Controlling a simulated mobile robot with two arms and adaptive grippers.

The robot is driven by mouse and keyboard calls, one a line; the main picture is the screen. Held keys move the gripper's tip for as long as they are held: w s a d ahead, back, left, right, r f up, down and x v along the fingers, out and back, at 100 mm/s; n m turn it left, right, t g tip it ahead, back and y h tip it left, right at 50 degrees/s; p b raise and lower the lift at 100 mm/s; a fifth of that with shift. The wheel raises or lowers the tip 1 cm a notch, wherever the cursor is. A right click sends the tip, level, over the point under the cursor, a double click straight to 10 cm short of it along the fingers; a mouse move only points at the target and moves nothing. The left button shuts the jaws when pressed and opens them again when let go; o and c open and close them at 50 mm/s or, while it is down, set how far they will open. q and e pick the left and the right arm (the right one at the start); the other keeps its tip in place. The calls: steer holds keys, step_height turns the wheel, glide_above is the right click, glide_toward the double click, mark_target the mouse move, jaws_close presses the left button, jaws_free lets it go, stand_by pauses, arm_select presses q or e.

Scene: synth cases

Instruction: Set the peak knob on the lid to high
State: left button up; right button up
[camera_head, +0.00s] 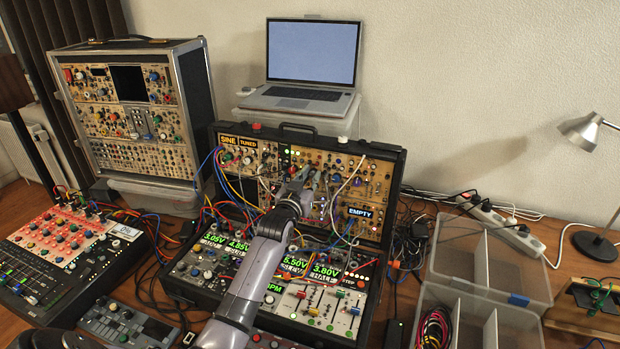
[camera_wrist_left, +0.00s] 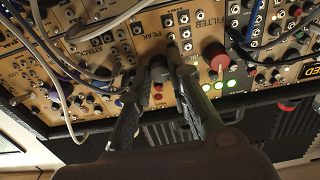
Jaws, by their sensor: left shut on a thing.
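The synth case's lid (camera_head: 390,233) stands open behind its base, with panels of knobs, jacks and cables. My left gripper (camera_head: 300,183) reaches up to the middle of the lid panel. In the left wrist view, its two dark fingers (camera_wrist_left: 160,78) are shut on a small dark knob, the peak knob (camera_wrist_left: 158,69), beside the PEAK label (camera_wrist_left: 151,34). The fingers cover the knob's sides, and I cannot read its pointer or setting. In the head view my gripper hides the knob. My right gripper is not in view.
A large red knob (camera_wrist_left: 215,57) and lit green buttons (camera_wrist_left: 218,86) sit close beside the fingers. Patch cables (camera_wrist_left: 60,75) cross the panel nearby. A laptop (camera_head: 311,65) stands behind the case, and clear bins (camera_head: 480,262) stand to the right.

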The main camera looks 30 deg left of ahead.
arm_select(q)
jaws_close()
steer(key=shift+m, duration=0.5)
steer(key=m+h+p, duration=0.1)
steer(key=m, duration=0.3)
steer(key=m+p, duration=0.1)
steer(key=m, duration=0.3)
steer(key=shift+r, duration=0.1)
steer(key=m+h+p, duration=0.1)
steer(key=m, duration=0.4)
steer(key=shift+m+p, duration=0.4)
steer(key=shift+m+g+p, duration=0.4)
steer(key=shift+m+p, duration=0.2)
steer(key=shift+m, duration=1.4)
